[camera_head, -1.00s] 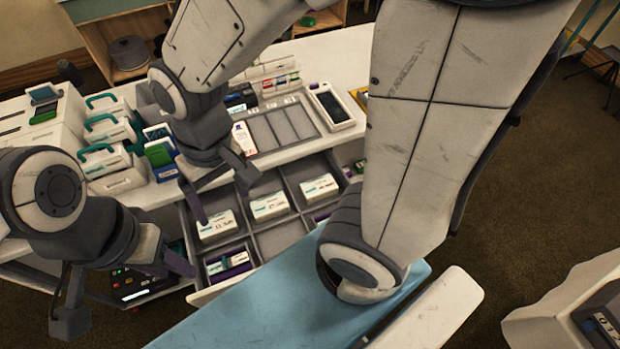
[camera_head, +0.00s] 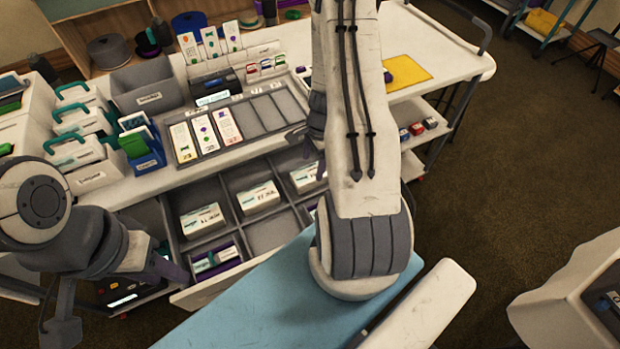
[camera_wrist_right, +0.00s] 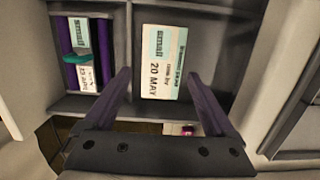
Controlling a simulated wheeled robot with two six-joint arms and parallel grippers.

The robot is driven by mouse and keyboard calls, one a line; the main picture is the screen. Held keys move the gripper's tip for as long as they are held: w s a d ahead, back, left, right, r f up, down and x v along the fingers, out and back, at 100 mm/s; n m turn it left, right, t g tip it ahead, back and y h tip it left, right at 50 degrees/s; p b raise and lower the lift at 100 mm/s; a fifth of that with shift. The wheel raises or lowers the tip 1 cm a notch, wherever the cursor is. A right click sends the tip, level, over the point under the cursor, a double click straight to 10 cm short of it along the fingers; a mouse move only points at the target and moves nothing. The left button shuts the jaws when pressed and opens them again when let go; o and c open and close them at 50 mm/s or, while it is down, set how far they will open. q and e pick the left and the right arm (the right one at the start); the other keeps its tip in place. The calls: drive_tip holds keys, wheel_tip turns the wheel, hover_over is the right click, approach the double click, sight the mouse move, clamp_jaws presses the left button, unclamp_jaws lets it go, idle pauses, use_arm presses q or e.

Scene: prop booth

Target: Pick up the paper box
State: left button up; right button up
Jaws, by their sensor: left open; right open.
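Several white paper boxes with teal labels lie in the grey compartments of an open drawer in the head view: one at the left (camera_head: 202,220), one in the middle (camera_head: 258,197), one at the right (camera_head: 306,178). Another box (camera_head: 215,261) sits in a purple holder at the front left. In the right wrist view a box marked "small 20 MAY" (camera_wrist_right: 162,62) lies between and beyond the fingertips of my right gripper (camera_wrist_right: 158,78), which is open and empty. My left gripper (camera_head: 116,298) is open and empty, left of the drawer.
A grey tray (camera_head: 252,112) with three tall cards at its left stands on the counter behind the drawer. Handled cases (camera_head: 85,165) stand at the left. A blue surface (camera_head: 245,318) lies in front of the drawer. In the wrist view, a purple holder (camera_wrist_right: 104,52) sits left of the box.

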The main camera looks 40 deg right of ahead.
sight(311, 172)
drive_tip(key=f, duration=0.2)
drive_tip(key=f+b, duration=0.1)
drive_tip(key=f, duration=0.3)
drive_tip(key=shift+w+a+f, duration=0.15)
drive_tip(key=shift+w+a, duration=0.1)
drive_tip(key=shift+a, duration=0.1)
drive_tip(key=c, duration=0.6)
